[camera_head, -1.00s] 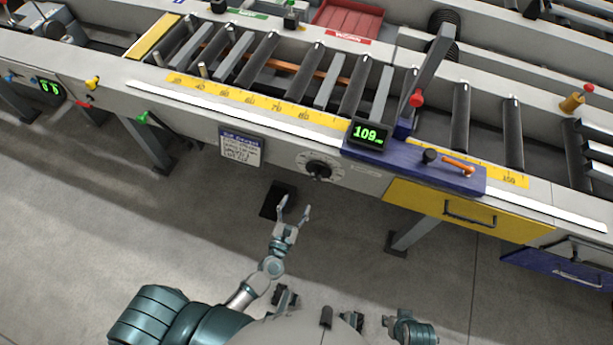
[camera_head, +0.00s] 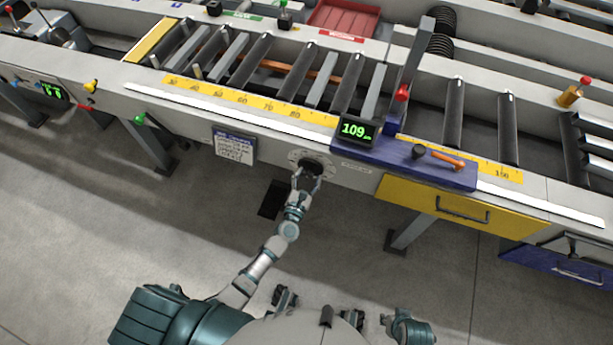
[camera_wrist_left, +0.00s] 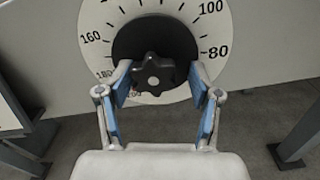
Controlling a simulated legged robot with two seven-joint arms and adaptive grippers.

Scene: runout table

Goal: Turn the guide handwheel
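The guide handwheel (camera_head: 312,166) is a small dark lobed knob on the front of the runout table, in the middle of a white numbered dial. It also shows in the left wrist view (camera_wrist_left: 153,74), with the dial (camera_wrist_left: 215,28) around it. My left gripper (camera_head: 307,174) is at the handwheel, in front of the dial. In the left wrist view its blue-padded fingers (camera_wrist_left: 160,72) are open, one on each side of the knob. I cannot tell whether the pads touch it. My right gripper is not clearly in view.
A display reading 109 (camera_head: 357,130) sits on the blue guide carriage (camera_head: 400,158), right of the handwheel. A yellow scale (camera_head: 235,98) runs along the table edge. A notice (camera_head: 234,147) hangs to the left. A yellow drawer (camera_head: 430,200) is to the right.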

